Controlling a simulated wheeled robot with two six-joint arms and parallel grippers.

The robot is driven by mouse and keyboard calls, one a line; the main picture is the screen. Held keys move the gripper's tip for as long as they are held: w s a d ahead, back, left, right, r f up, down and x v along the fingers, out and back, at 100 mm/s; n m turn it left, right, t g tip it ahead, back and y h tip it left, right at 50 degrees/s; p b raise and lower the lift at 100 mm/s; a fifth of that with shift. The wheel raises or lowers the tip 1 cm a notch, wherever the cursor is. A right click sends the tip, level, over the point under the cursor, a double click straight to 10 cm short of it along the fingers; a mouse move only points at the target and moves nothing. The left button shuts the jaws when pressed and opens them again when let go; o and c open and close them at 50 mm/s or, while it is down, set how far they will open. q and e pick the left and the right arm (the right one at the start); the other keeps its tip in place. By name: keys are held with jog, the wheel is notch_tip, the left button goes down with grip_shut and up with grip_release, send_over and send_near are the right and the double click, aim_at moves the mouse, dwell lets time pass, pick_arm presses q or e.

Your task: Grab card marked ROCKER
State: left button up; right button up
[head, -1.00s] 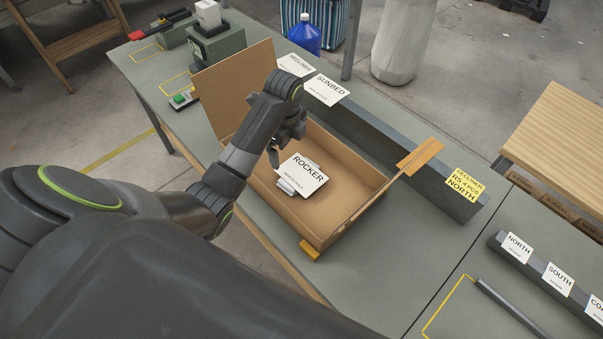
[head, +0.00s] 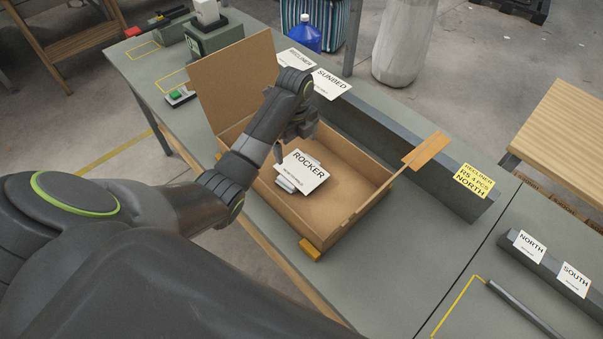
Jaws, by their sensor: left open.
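The white card marked ROCKER (head: 308,172) lies tilted in the open cardboard box (head: 340,207), on a light grey piece that shows at its edges. My left gripper (head: 280,151) is over the box, just behind and left of the card's upper left edge. It is open and empty, and its fingers are partly hidden by my own wrist. I cannot tell whether a finger touches the card. The card appears free of the jaws. My right gripper is not in view.
The cards marked RECLINER (head: 296,60) and SUNBED (head: 332,85) are on the grey rail behind the box. The box's raised flap (head: 232,80) stands left of my arm. Bare bench lies right of the box.

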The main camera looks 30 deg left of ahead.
aim_at(298, 168)
pick_arm(q)
notch_tip(298, 168, down, 3)
jog(key=shift+r, duration=0.15)
jog(key=shift+d+f+p, duration=0.1)
jog(key=shift+f+p, duration=0.3)
jog(key=shift+f, duration=0.15)
jog(key=shift+w+d+f+p, duration=0.1)
jog(key=shift+f+p, duration=0.25)
jog(key=shift+f, duration=1.75)
jog(key=shift+c, duration=0.4)
jog(key=c, duration=0.6)
